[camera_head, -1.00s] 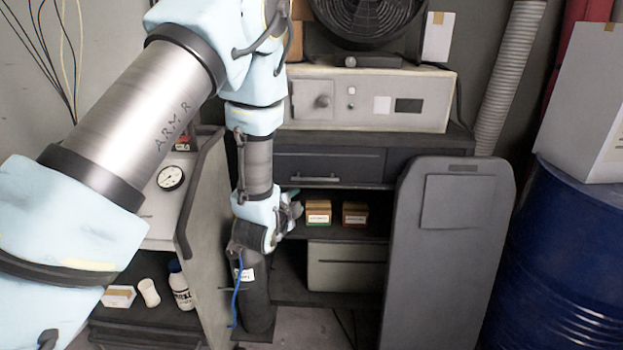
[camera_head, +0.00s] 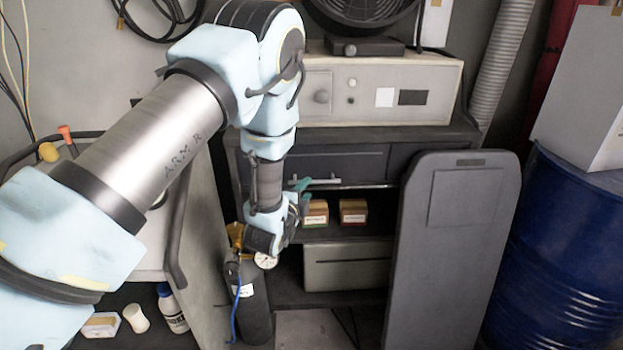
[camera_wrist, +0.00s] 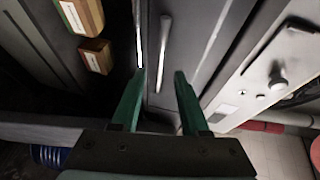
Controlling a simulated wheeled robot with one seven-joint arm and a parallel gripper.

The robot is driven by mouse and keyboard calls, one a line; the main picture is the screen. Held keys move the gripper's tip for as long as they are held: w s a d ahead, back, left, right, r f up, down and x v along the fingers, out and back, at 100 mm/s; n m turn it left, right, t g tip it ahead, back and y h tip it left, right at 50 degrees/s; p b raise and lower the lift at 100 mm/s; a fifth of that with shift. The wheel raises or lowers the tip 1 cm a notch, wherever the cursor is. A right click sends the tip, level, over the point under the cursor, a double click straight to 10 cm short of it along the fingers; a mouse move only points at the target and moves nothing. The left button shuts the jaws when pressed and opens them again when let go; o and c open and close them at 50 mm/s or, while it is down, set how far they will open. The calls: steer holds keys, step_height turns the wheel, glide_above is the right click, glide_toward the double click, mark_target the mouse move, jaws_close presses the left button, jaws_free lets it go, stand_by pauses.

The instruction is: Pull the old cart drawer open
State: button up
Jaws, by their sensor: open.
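The dark drawer (camera_head: 360,163) is in the cabinet under the pale control box and looks shut. Its light bar handle (camera_head: 322,181) runs along the front. The handle (camera_wrist: 165,48) also shows in the wrist view, ahead of my fingertips, on the drawer front (camera_wrist: 188,50). My gripper (camera_wrist: 160,73) is open with two green fingers and nothing between them. Its fingers point at the drawer front, with the handle roughly in line with the gap, apart from them. In the head view my gripper (camera_head: 303,185) is by the handle's left end, partly hidden by my wrist.
Two small boxes (camera_head: 315,213) (camera_head: 353,210) sit on the shelf below the drawer. A grey panel (camera_head: 450,260) stands at the cabinet's right, before a blue drum (camera_head: 560,250). A dark cylinder (camera_head: 253,305) stands below my wrist.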

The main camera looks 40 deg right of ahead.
mark_target(313, 183)
steer(key=p+x, duration=0.1)
steer(key=x, duration=0.5)
steer(key=shift+w+d, duration=0.15)
steer(key=shift+d, duration=0.15)
jaws_close()
steer(key=shift+f, duration=0.1)
stand_by(1.0)
